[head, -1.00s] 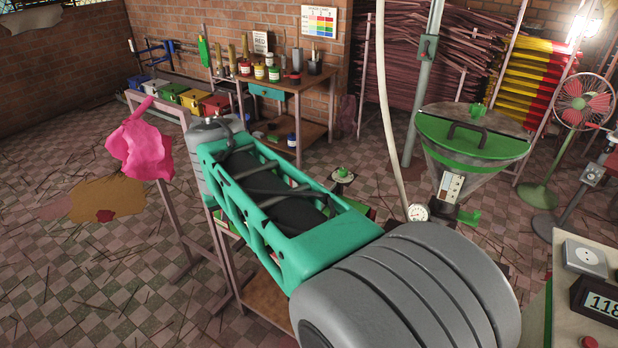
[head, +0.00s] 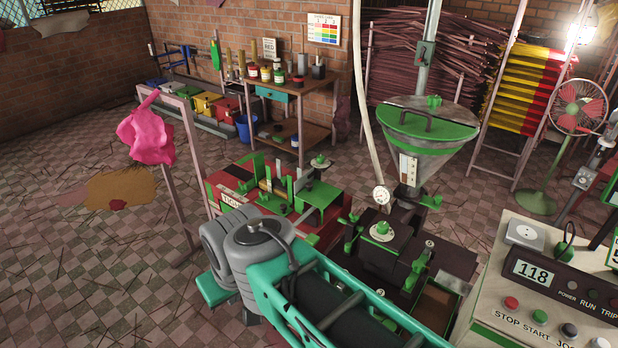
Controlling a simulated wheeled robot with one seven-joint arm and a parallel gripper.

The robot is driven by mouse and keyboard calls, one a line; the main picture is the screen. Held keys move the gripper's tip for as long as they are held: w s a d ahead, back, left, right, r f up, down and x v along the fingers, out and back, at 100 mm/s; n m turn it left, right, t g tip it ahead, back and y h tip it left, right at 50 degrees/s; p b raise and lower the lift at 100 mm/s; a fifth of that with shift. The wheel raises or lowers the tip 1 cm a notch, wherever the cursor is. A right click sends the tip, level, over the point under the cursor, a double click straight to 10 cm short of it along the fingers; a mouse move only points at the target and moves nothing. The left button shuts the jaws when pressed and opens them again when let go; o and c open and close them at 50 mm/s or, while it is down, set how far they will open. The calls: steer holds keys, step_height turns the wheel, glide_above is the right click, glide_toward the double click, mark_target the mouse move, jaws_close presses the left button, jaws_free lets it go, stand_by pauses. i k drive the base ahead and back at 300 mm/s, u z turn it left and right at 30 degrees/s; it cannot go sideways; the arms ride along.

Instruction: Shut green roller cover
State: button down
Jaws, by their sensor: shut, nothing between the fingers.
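The red machine (head: 222,182) stands left of centre in the head view and carries several green parts. A flat green panel (head: 318,194) lies on its right side, with green uprights (head: 281,174) beside it. I cannot tell for sure which green part is the roller cover, or whether it is open. My arm crosses the lower part of the picture, its grey joint in front of the machine's near side. My gripper's fingers do not show; the arm's own links or the picture edge hide them.
A dark extruder (head: 385,252) stands right of the red machine under a green-lidded hopper (head: 420,130). A control panel (head: 545,285) reading 118 is at the lower right. A rack post with a pink cloth (head: 147,138) is at the left. The left floor is mostly open.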

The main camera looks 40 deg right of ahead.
mark_target(319, 194)
steer(key=u, duration=0.2)
steer(key=i, duration=1.15)
steer(key=z, duration=0.05)
